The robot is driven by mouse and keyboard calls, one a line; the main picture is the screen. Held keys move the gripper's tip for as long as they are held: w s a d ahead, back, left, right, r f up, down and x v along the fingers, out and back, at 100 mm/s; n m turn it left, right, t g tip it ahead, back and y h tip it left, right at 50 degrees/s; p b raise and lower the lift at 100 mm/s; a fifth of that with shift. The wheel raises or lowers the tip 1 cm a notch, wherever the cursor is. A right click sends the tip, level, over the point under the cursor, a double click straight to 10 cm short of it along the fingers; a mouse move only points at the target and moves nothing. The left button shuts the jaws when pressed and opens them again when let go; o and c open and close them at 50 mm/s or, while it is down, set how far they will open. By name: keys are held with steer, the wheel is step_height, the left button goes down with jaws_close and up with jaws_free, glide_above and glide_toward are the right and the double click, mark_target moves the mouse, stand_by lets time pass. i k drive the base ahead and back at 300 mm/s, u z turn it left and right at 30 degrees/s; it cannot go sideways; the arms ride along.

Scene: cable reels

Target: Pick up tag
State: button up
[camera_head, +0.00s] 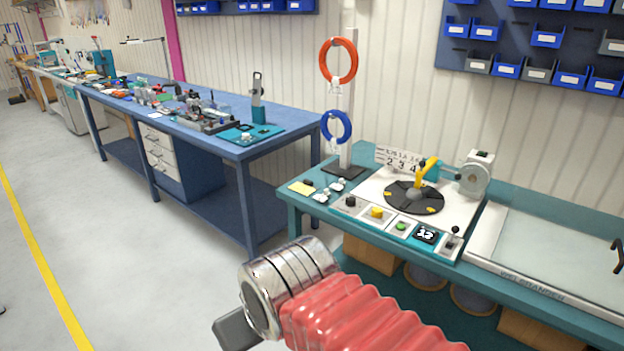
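Small white tag-like pieces hang at the orange ring (335,87) and at the blue ring (333,145) on the upright stand. Small white items (337,185) also lie on the teal bench left of its control row. They are too small to tell which is the tag. My arm, with red bellows and a metal collar, reaches in from the bottom. A dark grey part of my gripper (237,328) shows beyond the collar, in front of the bench and apart from these items. Its fingertips are not clearly visible, so whether it is open or holding something cannot be told.
The teal bench (290,199) holds a black turntable (414,197), a yellow arm, a grey reel unit (474,180), buttons and a shallow tray (560,262). A blue workbench (300,128) with tools stands behind left. The floor at left is clear.

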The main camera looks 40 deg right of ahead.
mark_target(338, 186)
steer(key=u, duration=0.1)
steer(key=i, duration=2.2)
steer(key=z, duration=0.85)
steer(key=i, duration=0.5)
steer(key=z, duration=0.85)
steer(key=i, duration=0.65)
steer(key=z, duration=0.4)
